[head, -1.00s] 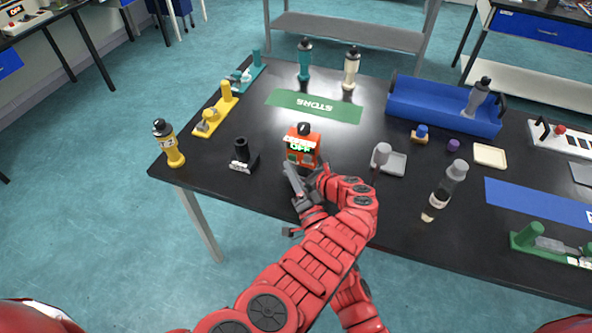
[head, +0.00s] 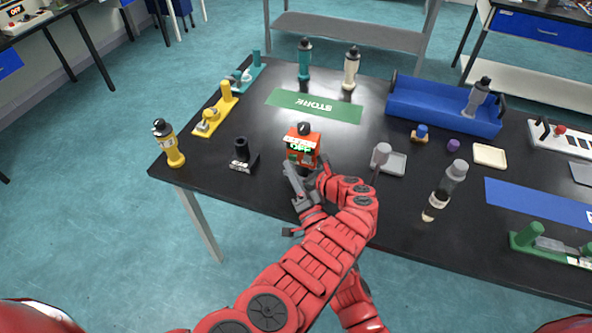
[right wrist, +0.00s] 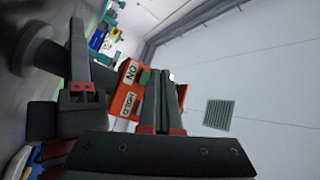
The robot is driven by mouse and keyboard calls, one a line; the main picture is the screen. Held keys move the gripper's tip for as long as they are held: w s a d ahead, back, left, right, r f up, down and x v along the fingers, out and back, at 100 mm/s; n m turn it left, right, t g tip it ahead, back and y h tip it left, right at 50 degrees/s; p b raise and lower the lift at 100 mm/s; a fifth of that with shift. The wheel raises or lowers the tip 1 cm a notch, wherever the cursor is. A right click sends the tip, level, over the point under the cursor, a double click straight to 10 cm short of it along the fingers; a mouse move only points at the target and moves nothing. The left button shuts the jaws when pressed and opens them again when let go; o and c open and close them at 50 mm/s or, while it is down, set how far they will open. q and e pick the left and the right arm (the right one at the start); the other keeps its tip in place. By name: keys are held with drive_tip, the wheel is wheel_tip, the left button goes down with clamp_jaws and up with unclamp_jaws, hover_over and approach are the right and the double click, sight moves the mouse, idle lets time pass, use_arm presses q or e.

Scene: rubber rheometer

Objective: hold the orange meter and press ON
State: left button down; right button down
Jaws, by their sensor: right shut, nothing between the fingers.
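The orange meter (head: 303,146) stands upright near the table's front edge, with a black knob on top and a lit green display that seems to read OFF. In the right wrist view the meter (right wrist: 130,92) shows ON and HOLD labels and a green button. My right gripper (head: 292,176) is shut and empty just in front of the meter. Its closed fingertips (right wrist: 156,76) overlap the meter's face in the wrist view; contact is unclear. My left gripper's spread fingers (right wrist: 80,55) show on either side of the meter. Whether they touch it is hidden.
A black holder (head: 242,157) stands left of the meter. A grey tray (head: 393,164) with a grey-topped tool is at right, beside a bottle (head: 445,188). My forearms cross in front of the table.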

drive_tip(key=shift+w, duration=0.15)
idle(0.5)
drive_tip(key=shift+w+d, duration=0.1)
drive_tip(key=shift+w, duration=0.15)
drive_tip(key=shift+w+d, duration=0.1)
drive_tip(key=shift+w, duration=0.15)
idle(0.5)
drive_tip(key=shift+s, duration=0.1)
drive_tip(key=shift+s+a, duration=0.2)
drive_tip(key=shift+s, duration=0.4)
drive_tip(key=s+a, duration=0.2)
drive_tip(key=s, duration=0.3)
drive_tip(key=shift+s, duration=0.35)
